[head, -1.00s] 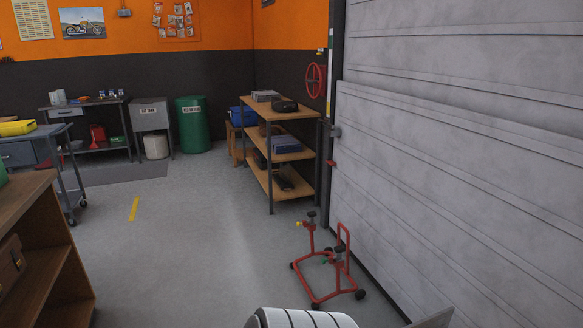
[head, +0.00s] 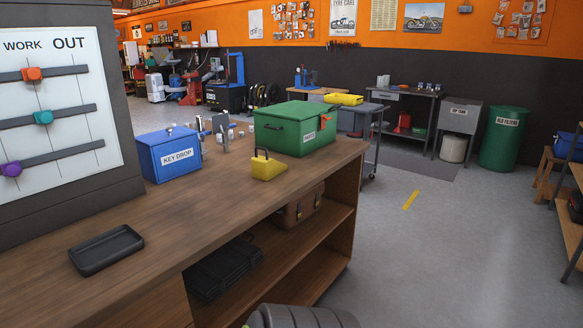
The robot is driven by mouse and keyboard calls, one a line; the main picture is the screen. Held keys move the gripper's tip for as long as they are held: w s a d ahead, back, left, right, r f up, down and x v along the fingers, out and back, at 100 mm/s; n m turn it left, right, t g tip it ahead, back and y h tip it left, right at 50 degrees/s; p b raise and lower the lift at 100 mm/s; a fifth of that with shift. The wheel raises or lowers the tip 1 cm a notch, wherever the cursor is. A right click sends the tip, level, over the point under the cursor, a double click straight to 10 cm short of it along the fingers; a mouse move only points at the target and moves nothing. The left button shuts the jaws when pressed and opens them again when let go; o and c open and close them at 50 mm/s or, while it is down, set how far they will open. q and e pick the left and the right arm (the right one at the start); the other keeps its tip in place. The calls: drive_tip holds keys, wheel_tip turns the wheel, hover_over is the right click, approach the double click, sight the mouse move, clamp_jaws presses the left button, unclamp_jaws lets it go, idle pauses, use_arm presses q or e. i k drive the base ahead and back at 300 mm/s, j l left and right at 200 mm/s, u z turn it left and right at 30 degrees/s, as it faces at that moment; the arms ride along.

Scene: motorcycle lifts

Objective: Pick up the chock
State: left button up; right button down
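The chock looks to be the yellow wedge (head: 268,171) with a dark upright loop handle. It stands on the wooden counter (head: 160,240), near its right edge, in front of a green box (head: 296,130). Nothing holds it and its handle is in plain sight. Neither of my grippers shows in the head view.
A blue key drop box (head: 168,158) and small metal items stand left of the chock. A black tray (head: 106,250) lies at the counter's front left. A work board (head: 55,105) rises at the left. Shelves under the counter hold a brown case (head: 300,208).

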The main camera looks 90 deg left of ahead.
sight(265, 169)
drive_tip(key=u, duration=2.85)
